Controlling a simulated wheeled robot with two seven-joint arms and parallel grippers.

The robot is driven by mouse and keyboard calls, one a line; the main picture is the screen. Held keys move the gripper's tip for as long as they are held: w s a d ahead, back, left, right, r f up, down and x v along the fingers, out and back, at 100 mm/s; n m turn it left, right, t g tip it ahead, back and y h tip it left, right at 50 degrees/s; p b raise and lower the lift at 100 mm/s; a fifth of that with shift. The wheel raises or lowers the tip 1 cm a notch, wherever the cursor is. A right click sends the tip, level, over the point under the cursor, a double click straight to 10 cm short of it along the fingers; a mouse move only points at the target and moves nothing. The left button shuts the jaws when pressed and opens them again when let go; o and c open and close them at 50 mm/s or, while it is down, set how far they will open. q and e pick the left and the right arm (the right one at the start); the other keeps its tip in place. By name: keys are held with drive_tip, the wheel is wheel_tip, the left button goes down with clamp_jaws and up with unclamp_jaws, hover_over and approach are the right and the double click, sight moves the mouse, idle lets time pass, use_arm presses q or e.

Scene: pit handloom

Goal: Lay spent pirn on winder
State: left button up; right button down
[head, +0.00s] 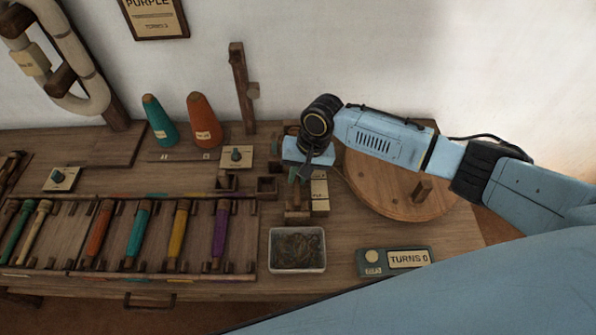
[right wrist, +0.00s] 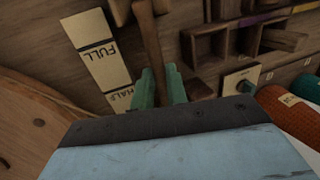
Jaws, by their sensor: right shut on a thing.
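My right gripper (head: 306,172) is over the winder, left of its large round wooden wheel (head: 375,196). In the right wrist view its green fingertips (right wrist: 163,88) are shut on a bare brown wooden stick, which looks like the spent pirn (right wrist: 151,45). In the head view the gripper mostly hides the pirn. The winder's wooden block (head: 298,216) is just below the gripper, beside a FULL/HALF label (right wrist: 103,52). I cannot tell whether the pirn touches the winder. My left gripper is out of view.
A rack (head: 160,240) of coloured pirns lies at left. Teal (head: 158,122) and orange (head: 204,121) cones stand behind. A bin of dark scraps (head: 297,266) and a counter reading TURNS 0 (head: 393,261) sit at the front edge. A wooden post (head: 241,90) rises behind.

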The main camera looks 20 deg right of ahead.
drive_tip(key=c, duration=1)
unclamp_jaws()
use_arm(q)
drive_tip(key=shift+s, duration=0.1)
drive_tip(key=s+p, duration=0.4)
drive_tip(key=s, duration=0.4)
use_arm(e)
wheel_tip(320, 180, up, 3)
drive_tip(key=shift+f, duration=0.1)
drive_tip(key=shift+r+p, duration=0.75)
drive_tip(key=shift+r, duration=0.1)
wheel_tip(320, 180, up, 4)
drive_tip(key=p, duration=0.4)
drive_tip(key=shift+f, duration=0.2)
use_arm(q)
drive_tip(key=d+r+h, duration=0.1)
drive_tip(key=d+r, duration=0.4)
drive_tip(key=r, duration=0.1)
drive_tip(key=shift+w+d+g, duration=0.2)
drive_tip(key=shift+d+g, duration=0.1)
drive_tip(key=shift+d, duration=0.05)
